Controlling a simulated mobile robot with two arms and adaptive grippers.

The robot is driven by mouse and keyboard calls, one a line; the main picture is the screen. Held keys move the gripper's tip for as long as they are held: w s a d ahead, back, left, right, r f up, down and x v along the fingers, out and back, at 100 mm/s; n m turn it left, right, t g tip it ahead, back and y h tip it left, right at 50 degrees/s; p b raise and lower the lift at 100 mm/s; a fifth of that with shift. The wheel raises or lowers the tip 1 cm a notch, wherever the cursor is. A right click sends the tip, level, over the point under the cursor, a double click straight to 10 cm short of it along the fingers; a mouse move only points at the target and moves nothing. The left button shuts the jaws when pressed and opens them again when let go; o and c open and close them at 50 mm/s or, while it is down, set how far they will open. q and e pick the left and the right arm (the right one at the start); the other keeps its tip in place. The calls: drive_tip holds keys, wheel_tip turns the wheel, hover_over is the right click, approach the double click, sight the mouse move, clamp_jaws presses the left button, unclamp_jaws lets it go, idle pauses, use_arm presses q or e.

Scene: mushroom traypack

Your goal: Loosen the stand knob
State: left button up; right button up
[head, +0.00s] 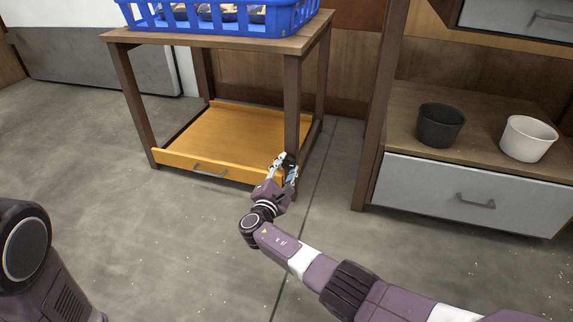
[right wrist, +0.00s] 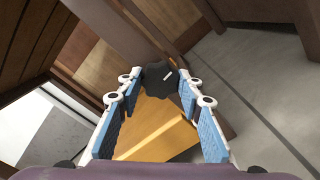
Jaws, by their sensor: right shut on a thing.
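The wooden stand (head: 215,39) has dark legs and a yellow-orange lower board (head: 225,135) with a handle on its front edge. In the right wrist view, the dark, lobed stand knob (right wrist: 158,80) with a small white mark sits at a leg of the stand. My right gripper (head: 285,165) is low at the stand's front right leg. Its blue-padded fingers are on both sides of the knob, shut on it, as the right wrist view (right wrist: 160,88) shows. My left gripper is out of view; only part of my left arm shows.
A blue crate (head: 225,24) with brownish contents stands on the stand's top. To the right, a dark pot (head: 440,128) and a white pot (head: 528,140) stand on a shelf above a grey drawer (head: 470,190). The floor in front is clear.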

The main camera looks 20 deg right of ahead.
drive_tip(key=n+p, duration=0.1)
drive_tip(key=n, duration=0.3)
drive_tip(key=shift+w+r+n, duration=0.1)
drive_tip(key=shift+r+n, duration=0.05)
drive_tip(key=shift+n, duration=0.25)
drive_tip(key=n+p, duration=0.1)
drive_tip(key=n, duration=0.2)
drive_tip(key=shift+n, duration=0.3)
drive_tip(key=n, duration=0.3)
drive_tip(key=shift+n, duration=0.3)
drive_tip(key=shift+n+p, duration=0.35)
drive_tip(key=shift+n, duration=1.45)
drive_tip(key=o, duration=1.2)
drive_tip(key=shift+c, duration=0.2)
drive_tip(key=shift+a+f, duration=0.1)
drive_tip(key=shift+f, duration=0.1)
